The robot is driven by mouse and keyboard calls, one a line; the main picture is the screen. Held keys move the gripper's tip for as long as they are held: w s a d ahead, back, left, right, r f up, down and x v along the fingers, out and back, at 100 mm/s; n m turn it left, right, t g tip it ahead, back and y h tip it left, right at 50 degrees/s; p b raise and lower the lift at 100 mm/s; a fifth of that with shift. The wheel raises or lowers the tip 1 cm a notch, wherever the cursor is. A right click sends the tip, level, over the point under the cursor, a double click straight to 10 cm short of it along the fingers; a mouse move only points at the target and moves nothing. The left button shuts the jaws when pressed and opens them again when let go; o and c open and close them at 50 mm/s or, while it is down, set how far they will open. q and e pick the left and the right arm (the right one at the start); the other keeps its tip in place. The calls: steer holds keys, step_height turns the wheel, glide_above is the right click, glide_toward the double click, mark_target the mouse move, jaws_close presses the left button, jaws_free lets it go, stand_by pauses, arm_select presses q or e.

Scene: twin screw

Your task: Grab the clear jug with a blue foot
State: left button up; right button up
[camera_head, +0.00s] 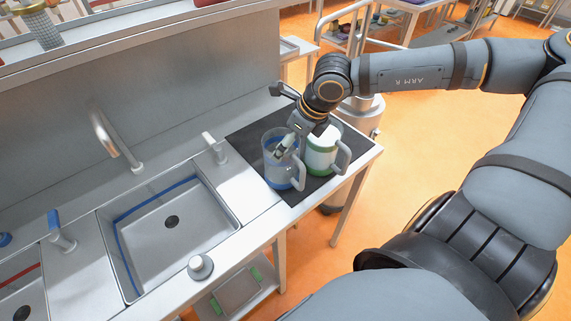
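The clear jug with a blue foot (273,172) stands upright on a dark mat (250,138) at the right end of the steel counter. Its handle is on the right side, toward me. A second jug with a green foot (319,160) stands close to its right. My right gripper (285,148) points down at the upper part of the blue-footed jug, overlapping its rim in the picture. I cannot tell whether it touches the jug or how far its fingers are apart. My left gripper is not in view.
Left of the mat is a sink (150,240) with a blue stripe, a tap (115,140) and a white lever (214,148). A grey knob (200,267) sits on the front edge. A steel wall rises behind the counter. Orange floor lies right of it.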

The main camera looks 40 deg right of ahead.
arm_select(q)
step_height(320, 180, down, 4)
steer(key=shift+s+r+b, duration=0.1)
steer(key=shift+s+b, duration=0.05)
steer(key=shift+b, duration=0.9)
arm_select(e)
steer(key=shift+w+a+f, duration=0.1)
steer(key=shift+w+f, duration=0.05)
steer(key=shift+f, duration=0.25)
steer(key=b+x, duration=0.1)
steer(key=x, duration=0.4)
steer(key=shift+a+f, duration=0.1)
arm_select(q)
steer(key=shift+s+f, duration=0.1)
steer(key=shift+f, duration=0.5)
arm_select(e)
steer(key=c, duration=1.1)
steer(key=shift+o, duration=0.2)
steer(key=shift+s, duration=0.2)
